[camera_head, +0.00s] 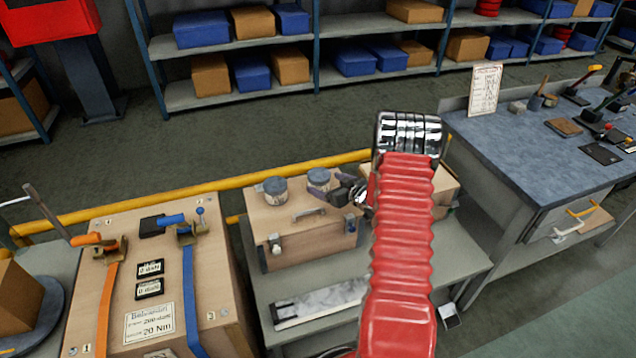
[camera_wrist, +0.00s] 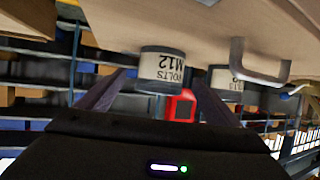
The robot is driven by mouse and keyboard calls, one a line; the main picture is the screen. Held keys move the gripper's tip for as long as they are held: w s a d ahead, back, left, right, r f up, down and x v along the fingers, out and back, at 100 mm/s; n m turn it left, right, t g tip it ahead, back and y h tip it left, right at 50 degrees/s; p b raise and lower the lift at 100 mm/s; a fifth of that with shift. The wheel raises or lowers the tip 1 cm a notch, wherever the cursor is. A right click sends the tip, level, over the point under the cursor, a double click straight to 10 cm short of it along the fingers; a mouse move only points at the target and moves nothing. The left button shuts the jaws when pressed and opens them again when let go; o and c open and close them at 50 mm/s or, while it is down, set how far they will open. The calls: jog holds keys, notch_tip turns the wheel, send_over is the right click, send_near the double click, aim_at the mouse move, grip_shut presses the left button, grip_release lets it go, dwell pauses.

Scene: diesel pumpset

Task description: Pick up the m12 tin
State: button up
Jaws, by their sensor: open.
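The m12 tin (camera_wrist: 162,70) is a short round tin with a dark lid and a pale label reading M12. In the wrist view it appears upside down, between the fingers of my gripper (camera_wrist: 160,80). In the head view it seems to be the right-hand tin (camera_head: 318,179), standing on a wooden case (camera_head: 300,240). My gripper (camera_head: 345,190) is open, close to the right side of this tin. I cannot tell whether the fingers touch it. A second similar tin (camera_head: 275,189) stands to its left, and it also shows in the wrist view (camera_wrist: 220,80).
A metal handle (camera_head: 308,214) sits on the case lid in front of the tins. A large wooden crate (camera_head: 160,275) with orange and blue straps stands left. A yellow rail (camera_head: 215,185) runs behind. A workbench (camera_head: 530,140) with tools stands right.

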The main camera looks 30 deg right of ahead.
jog(key=shift+x, duration=2.6)
jog(key=shift+r, duration=0.15)
jog(key=shift+c, duration=0.6)
jog(key=shift+w, duration=0.1)
jog(key=c, duration=1.4)
